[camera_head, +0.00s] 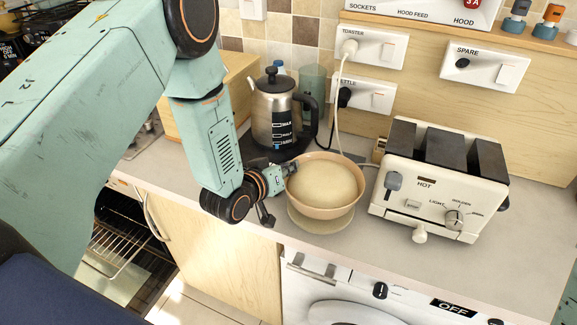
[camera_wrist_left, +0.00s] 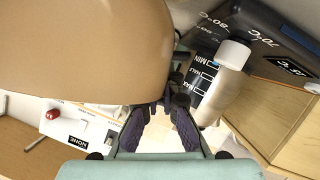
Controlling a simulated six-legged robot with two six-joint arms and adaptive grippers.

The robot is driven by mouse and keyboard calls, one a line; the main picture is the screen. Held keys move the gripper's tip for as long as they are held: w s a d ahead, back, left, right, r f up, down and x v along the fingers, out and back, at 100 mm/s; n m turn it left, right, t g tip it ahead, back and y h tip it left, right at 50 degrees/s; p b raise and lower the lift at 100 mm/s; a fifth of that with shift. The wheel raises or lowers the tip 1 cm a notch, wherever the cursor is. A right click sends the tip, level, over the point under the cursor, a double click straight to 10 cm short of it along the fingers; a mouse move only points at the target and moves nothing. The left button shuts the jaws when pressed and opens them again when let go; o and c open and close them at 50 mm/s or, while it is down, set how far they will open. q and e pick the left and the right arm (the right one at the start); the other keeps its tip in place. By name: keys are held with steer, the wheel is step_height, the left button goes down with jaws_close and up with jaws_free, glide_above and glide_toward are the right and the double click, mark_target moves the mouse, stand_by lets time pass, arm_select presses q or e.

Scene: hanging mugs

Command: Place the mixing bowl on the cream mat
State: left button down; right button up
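The mixing bowl (camera_head: 322,209), tan outside and pale inside, is upright over the cream mat (camera_head: 304,225) on the counter. The mat's front and left edge shows below the bowl; the rest is hidden. I cannot tell whether the bowl touches the mat. My left gripper (camera_head: 290,172) is at the bowl's left rim. In the left wrist view the bowl's tan wall (camera_wrist_left: 85,50) fills the upper left, and the fingers of my left gripper (camera_wrist_left: 165,106) close in on its edge. My right gripper is not in view.
A kettle (camera_head: 272,108) stands behind the bowl at left. A cream toaster (camera_head: 440,185) stands close on the right, with a white cord (camera_head: 338,110) rising behind the bowl. The counter's front edge lies just before the mat. Bare counter (camera_head: 535,235) shows at far right.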

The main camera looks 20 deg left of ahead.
arm_select(q)
steer(key=shift+w+r, duration=0.1)
steer(key=shift+w, duration=0.05)
steer(key=c, duration=1.8)
jaws_free()
steer(key=shift+w, duration=0.15)
steer(key=o, duration=0.3)
steer(key=shift+a, duration=0.1)
steer(key=shift+o, duration=0.3)
steer(key=shift+s, duration=0.25)
steer(key=o, duration=0.3)
steer(key=shift+w+f, duration=0.15)
steer(key=shift+f, duration=0.1)
